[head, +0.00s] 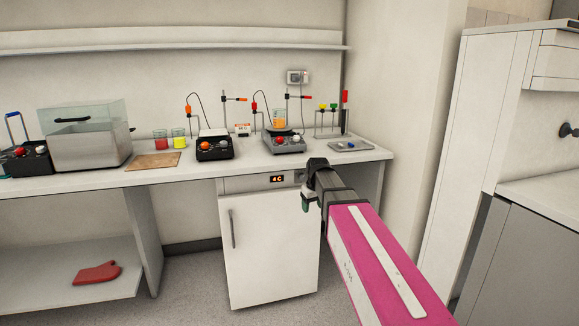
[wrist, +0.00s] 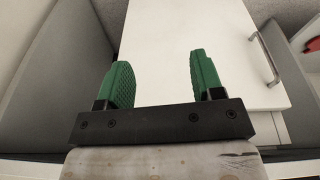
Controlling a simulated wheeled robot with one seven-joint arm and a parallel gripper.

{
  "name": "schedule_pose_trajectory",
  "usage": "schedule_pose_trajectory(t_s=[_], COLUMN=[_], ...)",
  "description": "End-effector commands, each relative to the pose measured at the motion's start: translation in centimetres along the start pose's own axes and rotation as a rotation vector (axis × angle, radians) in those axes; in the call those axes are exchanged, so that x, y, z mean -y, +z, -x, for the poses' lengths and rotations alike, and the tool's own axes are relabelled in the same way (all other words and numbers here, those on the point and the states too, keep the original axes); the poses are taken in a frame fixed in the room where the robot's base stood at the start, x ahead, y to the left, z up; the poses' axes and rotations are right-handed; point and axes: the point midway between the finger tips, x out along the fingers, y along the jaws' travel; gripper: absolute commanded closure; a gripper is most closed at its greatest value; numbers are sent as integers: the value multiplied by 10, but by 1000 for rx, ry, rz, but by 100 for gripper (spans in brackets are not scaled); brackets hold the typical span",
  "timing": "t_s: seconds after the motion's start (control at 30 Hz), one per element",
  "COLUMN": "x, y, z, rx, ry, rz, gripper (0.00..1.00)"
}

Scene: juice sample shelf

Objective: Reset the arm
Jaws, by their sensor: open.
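My arm reaches in from the lower right of the head view, magenta with a white stripe. My gripper (head: 309,203) is at its far end, in front of the bench near the upper right corner of the small white fridge (head: 268,250). In the wrist view my gripper (wrist: 163,80) shows two green fingers spread wide apart with nothing between them. Beyond the fingers is the white fridge door (wrist: 190,50) with its handle at the right. The fridge door is shut.
The bench top (head: 110,184) holds a glass-lidded bath (head: 90,145), red (head: 161,140) and yellow (head: 179,138) beakers, a wooden board (head: 153,160), two stirrers (head: 214,148) (head: 285,142) and a grey tray (head: 350,146). A red mitt (head: 97,273) lies on the low shelf. Grey floor is open before the fridge.

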Motion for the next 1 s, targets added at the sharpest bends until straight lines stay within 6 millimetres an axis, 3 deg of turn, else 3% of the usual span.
schedule_pose_trajectory(t_s=[0.03, 0.3, 0.6, 0.8, 1.0], x=[-1, -3, 3, 8, 9], y=[24, 118, 221, 259, 266], z=[-16, -86, -140, -157, -161], rx=[17, 87, 161, 189, 193], ry=[-1, -1, 6, 10, 12], rz=[-31, -194, -366, -433, -451], gripper=[39, 39, 39, 39, 39])
